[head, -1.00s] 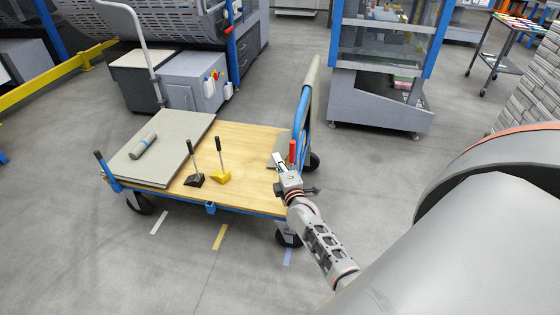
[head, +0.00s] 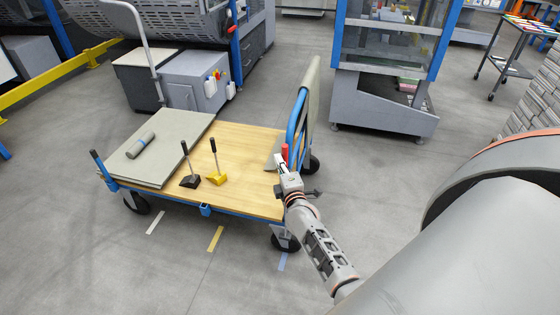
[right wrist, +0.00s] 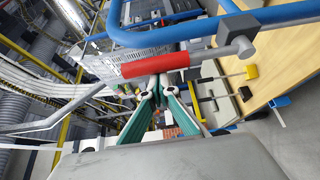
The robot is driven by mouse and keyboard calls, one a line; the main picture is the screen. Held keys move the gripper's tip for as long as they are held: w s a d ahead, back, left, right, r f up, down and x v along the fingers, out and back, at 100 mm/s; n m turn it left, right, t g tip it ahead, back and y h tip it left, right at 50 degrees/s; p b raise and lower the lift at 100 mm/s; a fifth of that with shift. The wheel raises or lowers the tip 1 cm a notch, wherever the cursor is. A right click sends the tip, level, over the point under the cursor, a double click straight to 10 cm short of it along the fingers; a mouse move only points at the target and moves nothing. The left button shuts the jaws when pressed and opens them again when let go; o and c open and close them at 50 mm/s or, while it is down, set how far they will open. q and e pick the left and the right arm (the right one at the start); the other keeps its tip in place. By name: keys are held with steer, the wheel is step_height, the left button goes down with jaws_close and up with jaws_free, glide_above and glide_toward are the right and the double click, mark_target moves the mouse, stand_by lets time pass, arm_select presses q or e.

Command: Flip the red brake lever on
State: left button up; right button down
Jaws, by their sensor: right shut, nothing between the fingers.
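The red brake lever (head: 285,152) stands at the right end of the flatbed cart (head: 250,145), by its blue push handle. In the right wrist view its red grip (right wrist: 155,65) lies across the picture on a grey lever arm (right wrist: 237,48). My right gripper (head: 282,163) is right beside the lever in the head view. In the wrist view its teal fingers (right wrist: 158,88) are shut and empty, with their tips just below the red grip. I cannot tell whether they touch it. My left gripper is not in view.
The blue push handle (head: 298,115) and its panel rise behind the lever. A black-based lever (head: 190,165) and a yellow-based lever (head: 215,163) stand on the deck. A grey slab (head: 165,140) with a roll (head: 140,145) lies left. Floor in front is clear.

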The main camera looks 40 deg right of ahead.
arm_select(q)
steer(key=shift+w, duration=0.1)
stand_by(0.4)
